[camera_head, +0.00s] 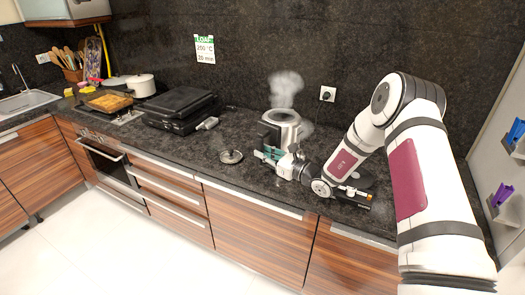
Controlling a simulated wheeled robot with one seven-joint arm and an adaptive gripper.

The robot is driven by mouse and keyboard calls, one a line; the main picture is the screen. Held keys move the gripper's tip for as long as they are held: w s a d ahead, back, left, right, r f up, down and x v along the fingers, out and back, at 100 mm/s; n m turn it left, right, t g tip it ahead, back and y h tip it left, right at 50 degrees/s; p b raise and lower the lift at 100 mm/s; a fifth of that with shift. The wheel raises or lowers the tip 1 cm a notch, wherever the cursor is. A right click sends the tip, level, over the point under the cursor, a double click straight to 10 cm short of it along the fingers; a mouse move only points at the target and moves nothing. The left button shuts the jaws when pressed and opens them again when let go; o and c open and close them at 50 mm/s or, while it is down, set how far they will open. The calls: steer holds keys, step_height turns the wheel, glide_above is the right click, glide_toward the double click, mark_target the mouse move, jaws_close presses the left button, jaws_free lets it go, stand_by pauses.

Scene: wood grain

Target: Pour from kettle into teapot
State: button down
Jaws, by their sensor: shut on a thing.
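A silver kettle (286,122) with an open top stands upright near the back of the counter, and white steam rises above it. A dark handle (267,134) shows on its left front side. My gripper (267,152) is at this handle and shut on it, in front of the kettle. My wrist hides the kettle's lower front, so I cannot tell whether its bottom touches the counter. I cannot make out a separate teapot. A small round metal lid (231,156) with a knob lies on the counter, left of my gripper.
A dark round base (357,179) sits right of my wrist, partly hidden by my arm. A black closed grill (182,107) stands to the left, with a white pot (141,85) beyond it. A wall socket (327,93) is behind. The counter (200,145) is clear around the lid.

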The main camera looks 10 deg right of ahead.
mark_target(263, 142)
steer(key=shift+r, duration=0.4)
steer(key=shift+r+p, duration=0.35)
steer(key=shift+r, duration=1.55)
steer(key=shift+f, duration=0.15)
